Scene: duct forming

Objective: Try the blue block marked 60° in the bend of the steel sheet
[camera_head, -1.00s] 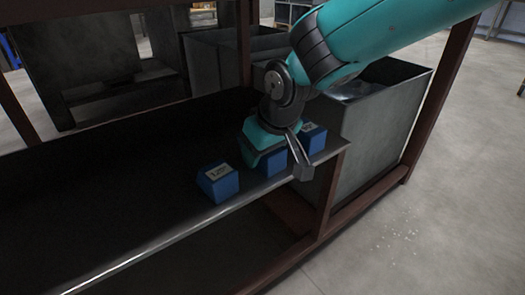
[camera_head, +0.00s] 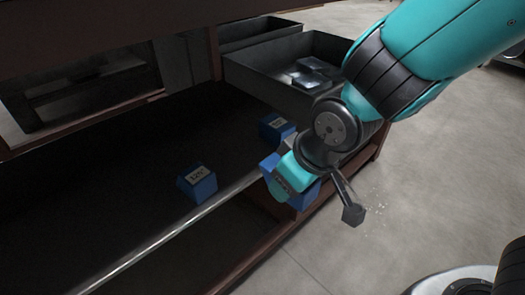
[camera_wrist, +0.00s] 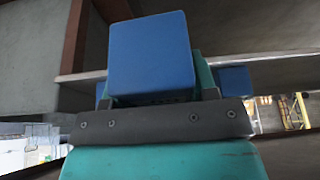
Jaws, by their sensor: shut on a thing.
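My gripper (camera_head: 284,180) is shut on a blue block (camera_head: 304,196) at the front edge of the dark shelf. In the wrist view this held block (camera_wrist: 150,52) shows a plain blue face; no mark can be read on it. A second blue block (camera_head: 201,188), with a label that looks like 120°, stands on the shelf to the left. A third blue block (camera_head: 276,130) stands behind the gripper, its label too small to read. I cannot make out a bent steel sheet in these views.
The shelf (camera_head: 110,185) has a bright front edge and is bare to the left. A grey metal bin (camera_head: 262,83) with shiny pieces inside stands behind the blocks. A brown frame (camera_head: 283,240) runs below the shelf. Open floor (camera_head: 425,160) lies to the right.

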